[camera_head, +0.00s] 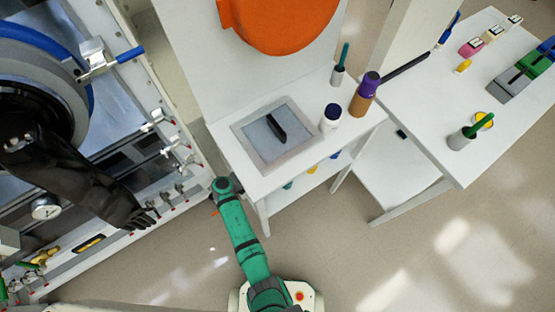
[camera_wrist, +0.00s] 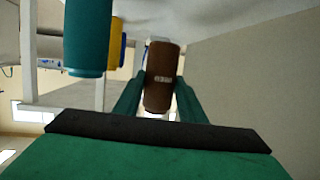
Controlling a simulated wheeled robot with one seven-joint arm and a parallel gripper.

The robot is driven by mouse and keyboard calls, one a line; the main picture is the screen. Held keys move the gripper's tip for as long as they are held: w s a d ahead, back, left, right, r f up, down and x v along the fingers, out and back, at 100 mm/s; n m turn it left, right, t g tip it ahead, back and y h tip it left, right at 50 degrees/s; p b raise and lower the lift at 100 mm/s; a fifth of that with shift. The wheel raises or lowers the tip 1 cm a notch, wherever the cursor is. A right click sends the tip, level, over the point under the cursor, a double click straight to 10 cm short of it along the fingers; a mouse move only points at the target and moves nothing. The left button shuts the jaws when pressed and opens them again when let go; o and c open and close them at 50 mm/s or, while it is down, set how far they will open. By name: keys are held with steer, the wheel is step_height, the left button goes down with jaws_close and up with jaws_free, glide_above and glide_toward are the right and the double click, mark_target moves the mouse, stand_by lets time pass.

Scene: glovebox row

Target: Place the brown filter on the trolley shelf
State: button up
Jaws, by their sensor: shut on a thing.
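The brown filter (camera_wrist: 162,62), a cylinder with a small pale label, is between the two green fingers of my gripper (camera_wrist: 160,88) in the wrist view. The gripper is shut on it, and its lower end shows between the fingers. In the head view my arm's bend is at the near left corner of the white trolley (camera_head: 225,148); the gripper and the held filter are hidden there. Below the trolley's top, teal (camera_head: 288,185), yellow (camera_head: 312,169) and blue (camera_head: 335,155) pieces show. The shelf surface under them is mostly hidden.
In the wrist view a teal cylinder (camera_wrist: 88,40) and a yellow one (camera_wrist: 117,45) are left of the filter. A glovebox (camera_head: 60,130) stands left.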

steer(key=shift+f, duration=2.3)
steer(key=shift+f, duration=0.15)
steer(key=o, duration=1.1)
steer(key=shift+o, duration=0.2)
steer(key=v, duration=1.2)
